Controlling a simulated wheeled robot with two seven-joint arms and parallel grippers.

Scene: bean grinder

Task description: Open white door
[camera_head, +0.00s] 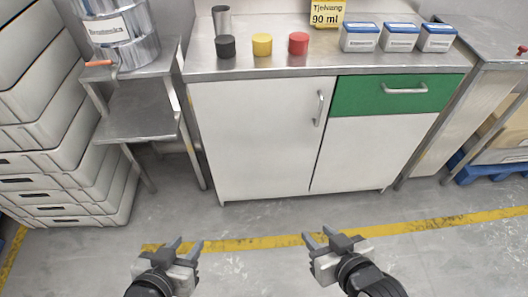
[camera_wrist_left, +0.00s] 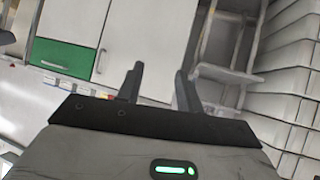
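The white door (camera_head: 255,140) is the left front of the cabinet in the head view and is shut. Its vertical metal handle (camera_head: 320,108) sits near its upper right edge. The door also shows in the left wrist view (camera_wrist_left: 150,45), with the handle (camera_wrist_left: 101,61) at its left. My left gripper (camera_head: 186,244) is open and empty, above the floor in front of the cabinet and well apart from the door. In the left wrist view its two fingers (camera_wrist_left: 157,85) stand apart. My right gripper (camera_head: 318,238) is open and empty, also above the floor and apart from the cabinet.
A green drawer (camera_head: 395,94) is right of the door, above a white panel (camera_head: 370,150). Lidded cups, a metal cup (camera_head: 222,22) and blue-lidded boxes (camera_head: 400,38) stand on the worktop. A metal side table (camera_head: 140,112) and stacked crates (camera_head: 60,165) stand left. The floor in front is clear.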

